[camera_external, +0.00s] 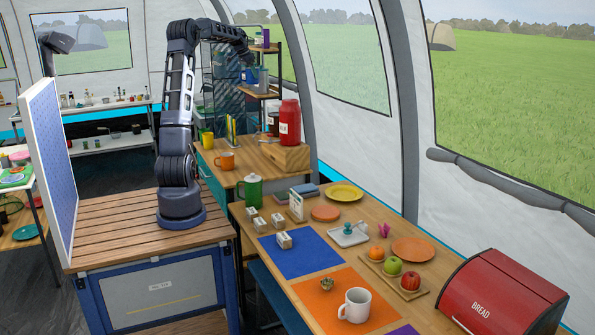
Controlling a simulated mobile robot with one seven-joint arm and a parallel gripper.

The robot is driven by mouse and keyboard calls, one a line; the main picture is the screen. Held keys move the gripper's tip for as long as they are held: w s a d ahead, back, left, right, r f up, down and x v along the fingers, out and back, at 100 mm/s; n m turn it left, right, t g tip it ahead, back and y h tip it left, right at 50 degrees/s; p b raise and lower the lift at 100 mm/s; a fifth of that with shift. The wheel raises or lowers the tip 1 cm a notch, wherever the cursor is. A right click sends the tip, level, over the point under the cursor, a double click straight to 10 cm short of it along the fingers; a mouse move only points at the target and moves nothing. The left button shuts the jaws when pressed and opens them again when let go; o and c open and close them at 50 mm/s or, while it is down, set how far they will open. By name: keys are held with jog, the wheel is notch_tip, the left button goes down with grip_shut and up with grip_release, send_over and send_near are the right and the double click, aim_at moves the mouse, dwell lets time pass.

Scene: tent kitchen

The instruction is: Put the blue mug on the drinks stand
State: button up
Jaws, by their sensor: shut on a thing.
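My arm reaches from its base to the back. My gripper (249,63) is small and far off, at the wooden-shelved stand (265,94), which seems to be the drinks stand. A small blue thing, seemingly the blue mug (249,75), shows just below the gripper, and the gripper is shut on it. At this size I cannot tell whether the mug touches a shelf or hangs clear of it. The fingers are not clear to see.
The stand holds a grey cylinder (263,79) and other small items close to the gripper. A pegboard (50,165) is left of my arm.

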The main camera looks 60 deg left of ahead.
jog(key=s+a+r, duration=0.1)
jog(key=s+a, duration=0.4)
jog(key=s, duration=0.4)
jog(key=s+a, duration=0.5)
jog(key=s, duration=0.5)
jog(key=shift+m, duration=0.4)
notch_tip(320, 180, down, 46)
jog(key=shift+w+r, duration=0.1)
jog(key=shift+w, duration=0.05)
jog(key=o, duration=1)
jog(key=v, duration=1.2)
jog(key=shift+a, duration=0.2)
